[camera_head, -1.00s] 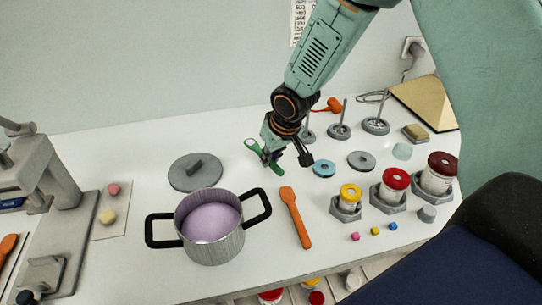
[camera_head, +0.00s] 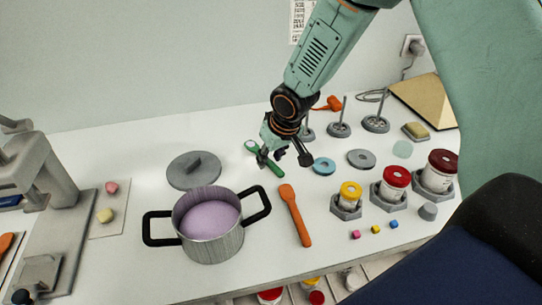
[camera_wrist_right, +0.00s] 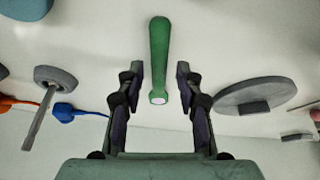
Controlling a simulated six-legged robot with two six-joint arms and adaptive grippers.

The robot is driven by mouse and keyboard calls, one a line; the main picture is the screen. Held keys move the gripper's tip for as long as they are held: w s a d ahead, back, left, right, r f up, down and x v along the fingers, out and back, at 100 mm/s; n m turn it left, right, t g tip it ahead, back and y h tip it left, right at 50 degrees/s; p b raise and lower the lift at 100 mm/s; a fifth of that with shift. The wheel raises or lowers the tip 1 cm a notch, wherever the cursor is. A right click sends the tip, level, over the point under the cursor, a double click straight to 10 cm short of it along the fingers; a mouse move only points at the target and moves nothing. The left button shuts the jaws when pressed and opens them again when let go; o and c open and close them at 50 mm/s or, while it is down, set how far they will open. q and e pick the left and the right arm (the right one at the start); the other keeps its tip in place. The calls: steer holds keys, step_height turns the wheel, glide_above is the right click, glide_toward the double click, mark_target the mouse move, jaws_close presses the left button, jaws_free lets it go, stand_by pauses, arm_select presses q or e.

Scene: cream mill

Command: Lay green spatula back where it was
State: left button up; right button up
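The green spatula (camera_head: 273,167) lies on the white table, between the pot lid and the blue ring. My right gripper (camera_head: 285,159) is over it, with its fingers spread. In the right wrist view the spatula's green handle (camera_wrist_right: 158,55) shows between the two fingers (camera_wrist_right: 158,88), with a clear gap on each side. The fingers do not touch it. In the head view the gripper hides part of the spatula. My left gripper is not in view.
A pot (camera_head: 210,240) of lilac liquid stands in front, with its grey lid (camera_head: 183,177) behind it. An orange spatula (camera_head: 295,215) lies right of the pot. A blue ring (camera_head: 323,165) and jars in holders (camera_head: 348,203) stand to the right. Bare table surrounds the green spatula.

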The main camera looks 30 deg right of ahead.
steer(key=shift+o, duration=0.4)
steer(key=v, duration=1.2)
